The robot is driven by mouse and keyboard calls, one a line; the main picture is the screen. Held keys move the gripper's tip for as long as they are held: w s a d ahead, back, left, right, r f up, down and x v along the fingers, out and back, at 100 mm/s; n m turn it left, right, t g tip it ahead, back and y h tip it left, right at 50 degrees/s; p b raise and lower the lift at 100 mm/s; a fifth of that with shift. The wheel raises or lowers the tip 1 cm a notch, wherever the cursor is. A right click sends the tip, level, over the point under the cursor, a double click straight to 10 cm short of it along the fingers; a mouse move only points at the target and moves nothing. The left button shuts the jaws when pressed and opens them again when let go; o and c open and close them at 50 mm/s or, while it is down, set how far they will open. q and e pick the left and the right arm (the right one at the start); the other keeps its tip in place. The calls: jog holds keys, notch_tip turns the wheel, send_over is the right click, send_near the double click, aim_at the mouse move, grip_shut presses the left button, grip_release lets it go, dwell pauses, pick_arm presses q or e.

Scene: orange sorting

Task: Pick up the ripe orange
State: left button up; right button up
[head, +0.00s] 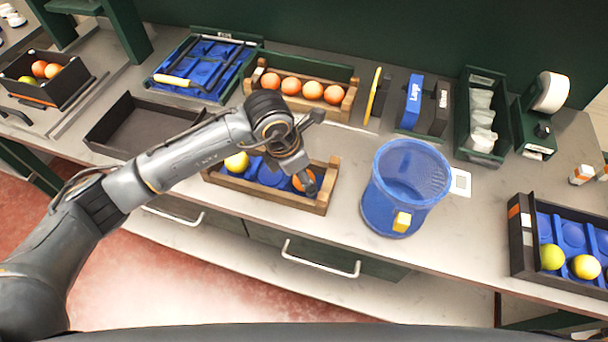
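My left gripper (305,180) points down at the right end of the near wooden crate (270,198). An orange-coloured fruit (298,184) sits there in the blue insert, partly hidden behind a dark finger. The gripper is at or right above this fruit; I cannot tell whether the fingers have closed on it. A yellow fruit (237,162) lies at the crate's left end, partly covered by my arm. Several orange fruits (291,85) sit in a row in the rear wooden crate (349,100). My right gripper is not in view.
A blue basket (405,187) stands right of the near crate. A black tray (535,262) at the far right holds yellow-green fruits (552,257). An empty dark tray (140,132) and a small fruit box (42,92) are at left. Green bins (482,112) line the back.

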pick_arm(q)
jog(key=c, duration=0.9)
jog(key=shift+c, duration=0.2)
